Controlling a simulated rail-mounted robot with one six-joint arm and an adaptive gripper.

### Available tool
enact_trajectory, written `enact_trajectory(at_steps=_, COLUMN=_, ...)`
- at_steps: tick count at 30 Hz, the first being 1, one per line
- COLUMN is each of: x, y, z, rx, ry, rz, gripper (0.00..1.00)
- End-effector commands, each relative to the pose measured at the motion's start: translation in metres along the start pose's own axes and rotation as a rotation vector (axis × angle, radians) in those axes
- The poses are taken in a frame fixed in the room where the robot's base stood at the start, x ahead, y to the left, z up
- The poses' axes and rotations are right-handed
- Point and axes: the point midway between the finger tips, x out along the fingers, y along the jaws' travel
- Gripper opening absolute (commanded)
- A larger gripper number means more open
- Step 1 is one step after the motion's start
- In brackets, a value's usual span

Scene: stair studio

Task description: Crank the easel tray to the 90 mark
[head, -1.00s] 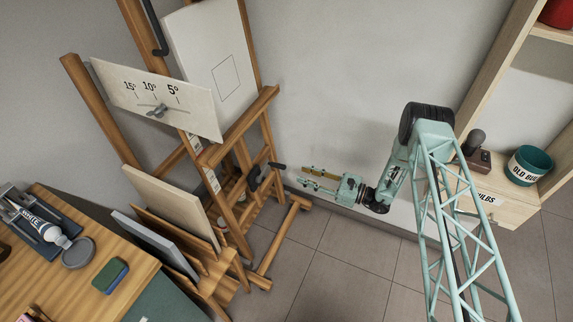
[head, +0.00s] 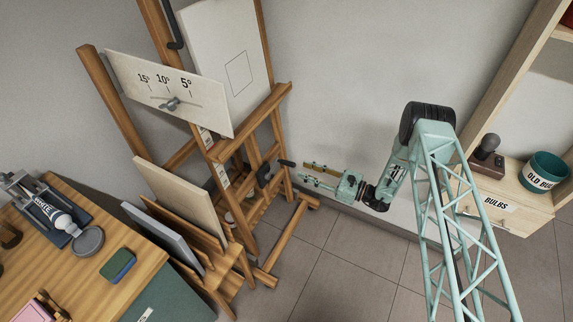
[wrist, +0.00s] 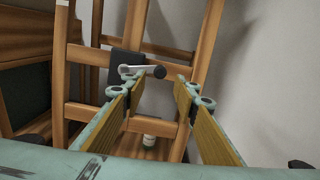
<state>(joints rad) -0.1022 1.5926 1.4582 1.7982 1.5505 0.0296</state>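The wooden easel (head: 140,130) stands left of my arm. Its tray (head: 252,122) is a wooden ledge beneath the white canvas. Small white scale labels (head: 222,176) show on the upright, too small to read, so I cannot tell which mark the tray is at. The dark crank (head: 265,173) is low on the easel's right side, its handle pointing right. In the wrist view the crank (wrist: 140,72) shows a pale arm and dark round knob, ahead of and between my fingers. My gripper (head: 304,172) is open and empty, its tips just right of the knob. Contact is not apparent.
A tilted board with 15°, 10° and 5° marks (head: 200,100) is on the easel. Boards (head: 180,200) lean in a wooden rack below. A table (head: 80,280) with a paint tube is at left. A shelf with a drawer (head: 510,210) is at right. The floor between is clear.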

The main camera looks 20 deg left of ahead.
Motion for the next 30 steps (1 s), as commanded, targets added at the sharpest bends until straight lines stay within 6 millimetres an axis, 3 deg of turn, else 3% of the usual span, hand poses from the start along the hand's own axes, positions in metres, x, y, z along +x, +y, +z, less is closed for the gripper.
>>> enact_trajectory(at_steps=18, x=0.077, y=0.001, z=-0.001, rx=0.000, ry=0.000, rz=0.002, gripper=0.28)
enact_trajectory(at_steps=30, x=0.099, y=0.001, z=0.000, rx=0.000, ry=0.000, rz=0.000, gripper=0.28)
